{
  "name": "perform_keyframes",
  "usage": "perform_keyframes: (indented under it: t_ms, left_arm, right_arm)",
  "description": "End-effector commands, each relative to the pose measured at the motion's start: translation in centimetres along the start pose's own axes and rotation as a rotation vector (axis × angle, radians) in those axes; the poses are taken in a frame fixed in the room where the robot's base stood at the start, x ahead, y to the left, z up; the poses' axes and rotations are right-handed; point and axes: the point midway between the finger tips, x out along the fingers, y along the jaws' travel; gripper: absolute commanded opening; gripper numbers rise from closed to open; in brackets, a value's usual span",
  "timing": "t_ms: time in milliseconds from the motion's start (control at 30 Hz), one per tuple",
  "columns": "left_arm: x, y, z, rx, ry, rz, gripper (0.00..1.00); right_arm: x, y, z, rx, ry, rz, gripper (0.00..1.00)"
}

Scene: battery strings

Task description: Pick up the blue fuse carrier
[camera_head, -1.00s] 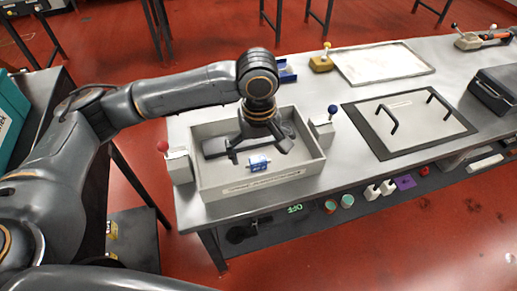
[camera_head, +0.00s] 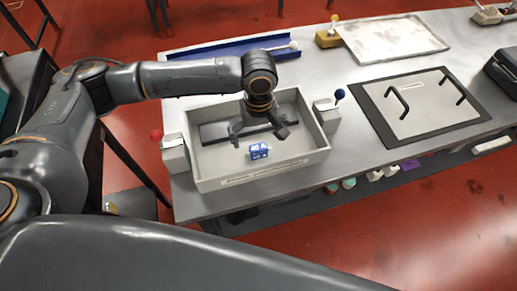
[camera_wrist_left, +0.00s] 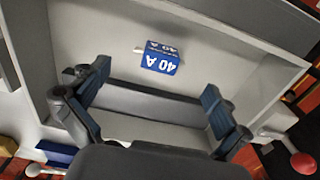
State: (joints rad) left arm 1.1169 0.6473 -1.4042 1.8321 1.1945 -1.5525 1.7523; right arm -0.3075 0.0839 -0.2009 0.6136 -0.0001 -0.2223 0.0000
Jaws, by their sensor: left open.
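The blue fuse carrier (camera_head: 259,151), marked 40 A, lies on the floor of the pale grey tray (camera_head: 262,180), near its front wall. In the left wrist view the carrier (camera_wrist_left: 160,58) shows its white lettering and a pale pin at one end. My left gripper (camera_head: 259,130) is over the tray, slightly behind the carrier in the head view. In the left wrist view its two dark fingers (camera_wrist_left: 156,82) are wide apart with nothing between them, and the carrier is beyond the fingertips, not touched. My right gripper is not in view.
A red-knobbed block (camera_head: 174,152) and a blue-knobbed block (camera_head: 327,114) flank the tray. A dark strip (camera_head: 214,132) lies inside it. A blue rail (camera_head: 215,50) is behind. A panel with two handles (camera_head: 425,105) is at right. The tray walls surround the carrier.

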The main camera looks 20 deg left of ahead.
Motion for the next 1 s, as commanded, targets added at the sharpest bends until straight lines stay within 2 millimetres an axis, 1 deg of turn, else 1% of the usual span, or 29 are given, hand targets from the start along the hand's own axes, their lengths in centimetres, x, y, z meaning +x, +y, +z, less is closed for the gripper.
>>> perform_keyframes:
  t_ms: [33, 133, 200, 300, 400, 600, 667, 700, 867, 900, 933, 1000]
  left_arm:
    - [0.5, -0.1, 0.0, 0.0, -0.001, -0.003, 1.0]
    - [1.9, -0.1, 0.0, -0.001, -0.002, -0.004, 1.0]
    - [3.0, -0.1, -0.1, 0.0, 0.0, -0.003, 1.0]
    - [4.3, 0.0, 0.0, 0.0, -0.002, -0.002, 1.0]
    - [4.9, 0.0, 0.0, 0.0, -0.001, -0.002, 1.0]
    - [5.0, 0.0, 0.0, 0.001, 0.0, -0.001, 1.0]
    - [5.0, 0.0, 0.0, 0.001, 0.0, -0.001, 0.9]
    - [5.0, 0.0, 0.0, 0.001, 0.0, -0.001, 0.82]
    - [5.0, 0.0, 0.0, 0.001, 0.0, -0.001, 0.49]
    - [5.0, 0.0, 0.0, 0.001, 0.0, -0.001, 0.41]
    - [5.0, 0.0, 0.0, 0.001, 0.0, -0.001, 0.38]
    - [4.9, 0.0, 0.0, 0.001, 0.0, -0.001, 0.38]
  right_arm:
    - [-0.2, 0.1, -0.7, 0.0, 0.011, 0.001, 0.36]
    - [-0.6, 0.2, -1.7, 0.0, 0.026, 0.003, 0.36]
    - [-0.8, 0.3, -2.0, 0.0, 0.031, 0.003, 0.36]
    - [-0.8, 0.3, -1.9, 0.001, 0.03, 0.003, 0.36]
    - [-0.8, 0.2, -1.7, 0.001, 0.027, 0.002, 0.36]
    - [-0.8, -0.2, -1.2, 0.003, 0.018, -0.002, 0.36]
    - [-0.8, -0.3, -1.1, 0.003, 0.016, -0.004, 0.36]
    - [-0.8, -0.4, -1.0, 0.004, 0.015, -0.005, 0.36]
    - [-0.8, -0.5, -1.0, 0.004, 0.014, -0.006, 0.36]
    - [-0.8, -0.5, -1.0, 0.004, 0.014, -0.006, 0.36]
    - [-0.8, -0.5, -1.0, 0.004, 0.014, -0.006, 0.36]
    - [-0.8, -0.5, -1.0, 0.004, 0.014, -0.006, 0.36]
